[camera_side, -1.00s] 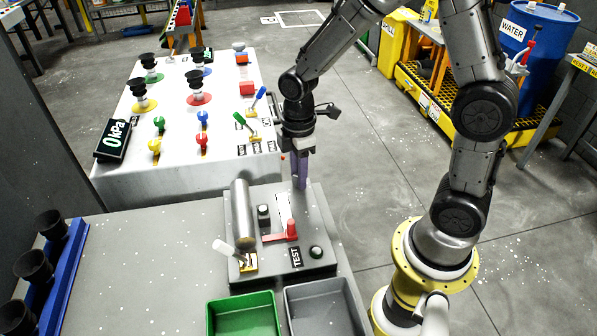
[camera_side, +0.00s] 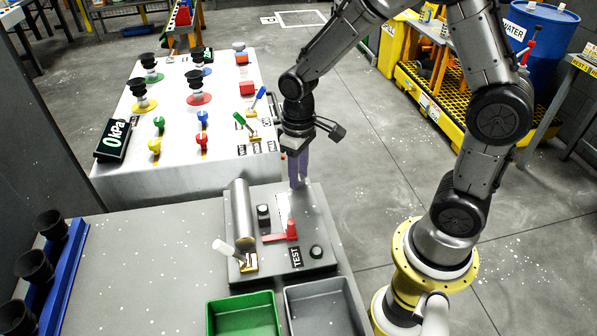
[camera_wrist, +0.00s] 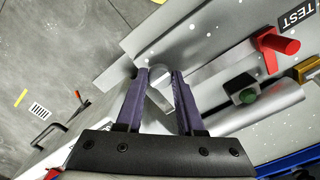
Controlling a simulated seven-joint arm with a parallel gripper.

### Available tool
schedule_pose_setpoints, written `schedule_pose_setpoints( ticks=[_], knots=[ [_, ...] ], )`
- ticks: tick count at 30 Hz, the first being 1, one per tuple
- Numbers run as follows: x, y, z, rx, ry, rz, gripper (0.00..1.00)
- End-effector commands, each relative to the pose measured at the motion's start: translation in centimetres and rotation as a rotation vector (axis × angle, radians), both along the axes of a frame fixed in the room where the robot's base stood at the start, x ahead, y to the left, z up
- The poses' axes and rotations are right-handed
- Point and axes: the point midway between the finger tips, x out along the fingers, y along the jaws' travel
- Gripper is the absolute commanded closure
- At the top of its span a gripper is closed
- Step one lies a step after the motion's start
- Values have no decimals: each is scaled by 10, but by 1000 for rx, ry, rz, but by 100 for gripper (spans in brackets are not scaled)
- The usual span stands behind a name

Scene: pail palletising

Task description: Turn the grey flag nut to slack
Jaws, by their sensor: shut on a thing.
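The grey flag nut (camera_wrist: 158,73) shows in the wrist view as a pale grey round piece with a flat part, between the purple fingers of my gripper (camera_wrist: 162,74). The fingers are shut on it, one on each side, and partly cover it. In the side view my gripper (camera_side: 299,184) points down at the far right part of the grey test panel (camera_side: 318,225). There the nut is hidden or too small to make out.
A red lever (camera_side: 290,231), a dark knob (camera_side: 263,212), a round button (camera_side: 316,252), a metal cylinder (camera_side: 243,215) and a white-handled lever (camera_side: 224,248) stand on the panel. Green (camera_side: 245,299) and grey bins (camera_side: 322,291) are in front. A white board (camera_side: 180,178) lies behind.

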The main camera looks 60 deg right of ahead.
Motion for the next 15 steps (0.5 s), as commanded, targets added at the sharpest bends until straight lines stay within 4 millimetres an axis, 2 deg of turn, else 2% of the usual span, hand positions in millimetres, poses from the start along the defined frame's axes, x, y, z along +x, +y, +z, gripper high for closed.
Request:
schedule_pose_setpoints(
  ticks=[15],
  knots=[
    [1,0,2,1,-4,-492,100]
  ],
)
